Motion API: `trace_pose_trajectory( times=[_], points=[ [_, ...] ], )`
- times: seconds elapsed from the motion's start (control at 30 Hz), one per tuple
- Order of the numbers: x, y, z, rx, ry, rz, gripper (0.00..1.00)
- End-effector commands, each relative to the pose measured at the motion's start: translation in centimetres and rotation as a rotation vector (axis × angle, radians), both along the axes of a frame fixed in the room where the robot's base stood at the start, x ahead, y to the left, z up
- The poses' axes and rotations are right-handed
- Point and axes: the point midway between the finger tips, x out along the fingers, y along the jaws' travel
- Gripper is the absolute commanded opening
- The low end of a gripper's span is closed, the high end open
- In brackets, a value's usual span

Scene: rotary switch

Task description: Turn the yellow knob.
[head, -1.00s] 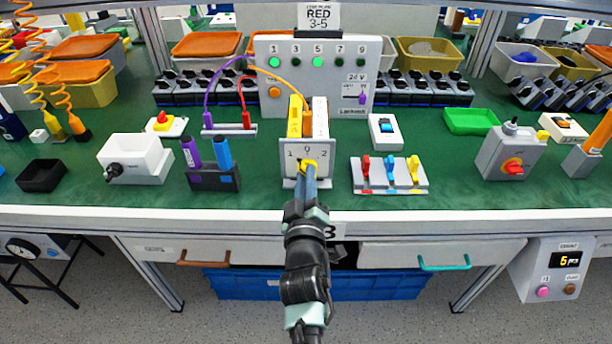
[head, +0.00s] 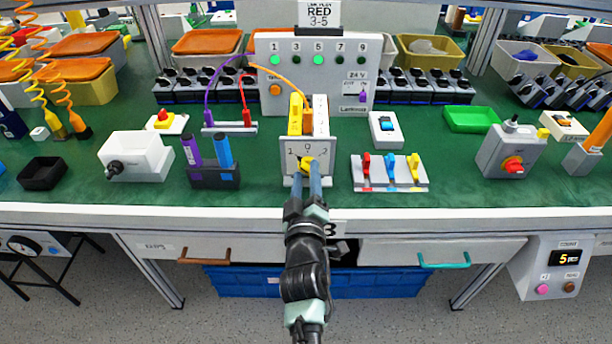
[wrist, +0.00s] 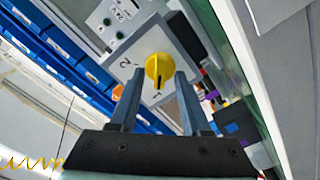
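The yellow knob (head: 307,162) is on the lower front of a grey switch box (head: 287,168) marked 1, 0 and 2. In the wrist view, the knob (wrist: 158,70) is a round yellow disc with a raised ridge, on a pale plate (wrist: 183,54). My gripper (head: 308,180) is directly in front of the knob. In the wrist view, my gripper (wrist: 158,78) is open, its two fingers on either side of the knob with a gap on each side. Whether the fingertips reach past the knob's face is hard to tell. The fingers partly cover the knob in the head view.
A black holder with markers (head: 214,178) stands left of the box. A panel with three coloured switches (head: 390,188) lies to the right, and a box with a red knob (head: 492,160) stands farther right. Green bench surface between is clear.

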Motion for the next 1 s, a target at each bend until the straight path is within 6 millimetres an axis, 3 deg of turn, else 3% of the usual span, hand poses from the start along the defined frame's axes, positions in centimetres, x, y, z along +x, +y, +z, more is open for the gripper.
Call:
trace_pose_trajectory(
  times=[0.17,0.33,0.8,1.0],
  points=[
    [-0.1,0.0,0.0,0.001,0.0,0.0,0.47],
    [-1.5,-0.1,0.1,0.003,0.004,-0.001,0.47],
    [-10.1,0.1,0.3,0.003,0.003,0.001,0.47],
    [-12.3,0.1,0.0,0.001,0.001,0.001,0.47]
  ],
)
